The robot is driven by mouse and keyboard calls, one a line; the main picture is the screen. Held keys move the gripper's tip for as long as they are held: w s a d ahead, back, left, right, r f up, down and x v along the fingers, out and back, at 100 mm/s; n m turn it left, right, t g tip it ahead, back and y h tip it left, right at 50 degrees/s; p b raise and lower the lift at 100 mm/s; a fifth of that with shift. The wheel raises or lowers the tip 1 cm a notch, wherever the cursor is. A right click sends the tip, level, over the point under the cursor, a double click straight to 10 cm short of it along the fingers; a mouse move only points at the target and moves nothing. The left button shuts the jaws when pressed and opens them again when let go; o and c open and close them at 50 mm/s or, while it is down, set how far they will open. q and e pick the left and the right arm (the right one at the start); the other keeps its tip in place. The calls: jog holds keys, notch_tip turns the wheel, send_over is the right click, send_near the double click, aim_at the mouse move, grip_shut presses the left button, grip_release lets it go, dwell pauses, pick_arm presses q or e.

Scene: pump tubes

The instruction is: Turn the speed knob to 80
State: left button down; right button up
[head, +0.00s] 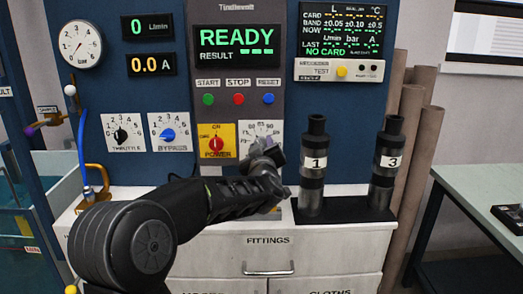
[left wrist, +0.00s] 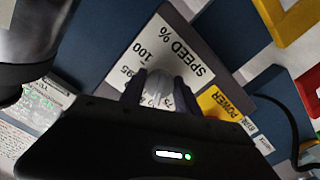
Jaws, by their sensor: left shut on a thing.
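The white speed plate (head: 260,129) is on the panel below the READY display, right of the yellow power plate. My left gripper (head: 266,154) is in front of its lower part and hides the knob in the head view. In the left wrist view the plate (left wrist: 172,38) reads "SPEED %", with 100, 95 and 75 legible near the fingers. The pale speed knob (left wrist: 158,86) sits between the two dark fingers of my left gripper (left wrist: 158,96), which are shut on it. The knob's pointer cannot be made out. My right gripper is out of view.
The power switch (head: 216,143) is close on the left, with the bypass knob (head: 168,134) and throttle knob (head: 121,135) beyond. Black tubes marked 1 (head: 314,162) and 3 (head: 388,162) stand on the right. The display (head: 235,38) reads READY.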

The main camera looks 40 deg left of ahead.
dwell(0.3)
pick_arm(q)
jog(key=c, duration=0.9)
grip_release()
jog(key=v, duration=0.7)
jog(key=shift+s+d, duration=0.3)
jog(key=shift+f, duration=0.1)
